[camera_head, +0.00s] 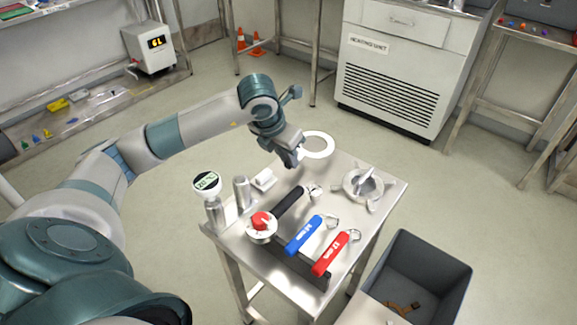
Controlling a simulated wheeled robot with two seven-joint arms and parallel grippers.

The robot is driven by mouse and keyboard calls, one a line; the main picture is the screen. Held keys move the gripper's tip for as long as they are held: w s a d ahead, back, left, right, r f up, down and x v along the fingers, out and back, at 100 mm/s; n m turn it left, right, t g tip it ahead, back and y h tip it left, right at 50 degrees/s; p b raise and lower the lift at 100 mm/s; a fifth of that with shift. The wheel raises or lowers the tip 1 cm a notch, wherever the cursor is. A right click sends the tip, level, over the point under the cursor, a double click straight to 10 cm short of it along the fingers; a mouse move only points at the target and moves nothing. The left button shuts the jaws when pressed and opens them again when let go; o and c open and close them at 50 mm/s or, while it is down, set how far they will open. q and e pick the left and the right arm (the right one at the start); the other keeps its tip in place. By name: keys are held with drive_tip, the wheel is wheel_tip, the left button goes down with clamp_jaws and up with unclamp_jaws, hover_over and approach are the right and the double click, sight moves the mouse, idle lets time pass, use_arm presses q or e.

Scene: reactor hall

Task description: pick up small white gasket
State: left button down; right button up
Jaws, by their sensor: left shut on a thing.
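The white gasket (331,147) is a flat ring in the head view, beyond the far edge of the small metal table (335,182) in the picture. My left gripper (296,155) is shut on the left side of this ring, and the ring sticks out to the right of the fingers. The ring looks raised above the table. The exact contact at the fingertips is too small to see. My right gripper is not in view.
The table holds a gauge (207,184), a red-knobbed valve (262,226), a black-handled tool (289,204), a blue handle (304,236), a red handle (330,254) and a metal flange (363,186). A grey bin (447,279) stands at the lower right. A heating unit (394,72) stands behind.

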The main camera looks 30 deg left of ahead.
use_arm(q)
drive_tip(key=shift+r, duration=2.9)
